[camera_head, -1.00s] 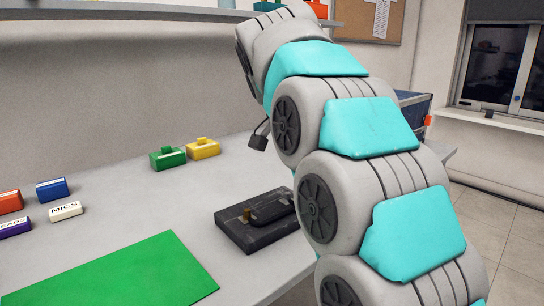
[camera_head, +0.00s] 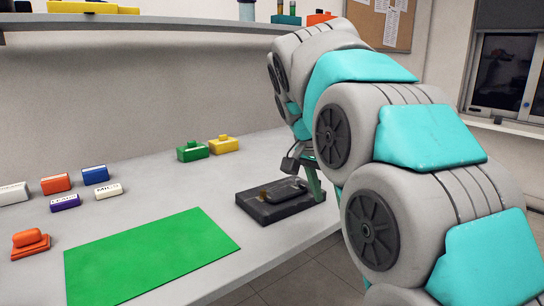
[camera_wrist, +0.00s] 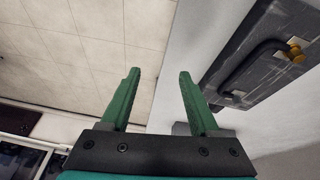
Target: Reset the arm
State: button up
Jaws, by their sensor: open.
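My gripper (camera_wrist: 159,76) is open and empty in the wrist view, its two green fingers apart over the table's edge and the tiled floor. In the head view my arm reaches from the lower right up and over. A green finger of my gripper (camera_head: 314,182) shows just right of the dark case (camera_head: 265,208), largely hidden by the arm. The case also shows at the upper right of the wrist view (camera_wrist: 240,75), with its handle and a brass knob. I cannot tell from the head view whether the finger touches the case.
A green mat (camera_head: 150,255) lies on the grey table (camera_head: 140,180). Green (camera_head: 193,151) and yellow (camera_head: 224,145) blocks stand behind it, with several small labelled blocks and an orange stamp-like piece (camera_head: 30,243) at left. A shelf (camera_head: 150,22) runs above. Floor is open beyond the table.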

jog(key=s+d+f+n+g, duration=0.1)
jog(key=s+d+f+n, duration=0.1)
jog(key=s+f, duration=0.3)
jog(key=s+d+f+n+g+y, duration=0.1)
jog(key=s+d+f+n, duration=0.1)
jog(key=s+f, duration=0.3)
jog(key=s+n, duration=0.1)
jog(key=s, duration=0.3)
jog(key=shift+s, duration=0.35)
jog(key=s+f+n, duration=0.1)
jog(key=s+f, duration=0.3)
jog(key=s, duration=0.2)
jog(key=s+f+n+g+y, duration=0.1)
jog(key=s+f, duration=0.3)
jog(key=s, duration=0.2)
jog(key=s+f+n+g+y, duration=0.1)
jog(key=s+f+n, duration=0.1)
jog(key=s+f, duration=0.3)
jog(key=shift+s+a, duration=0.3)
jog(key=shift+s, duration=0.55)
jog(key=shift+c, duration=0.2)
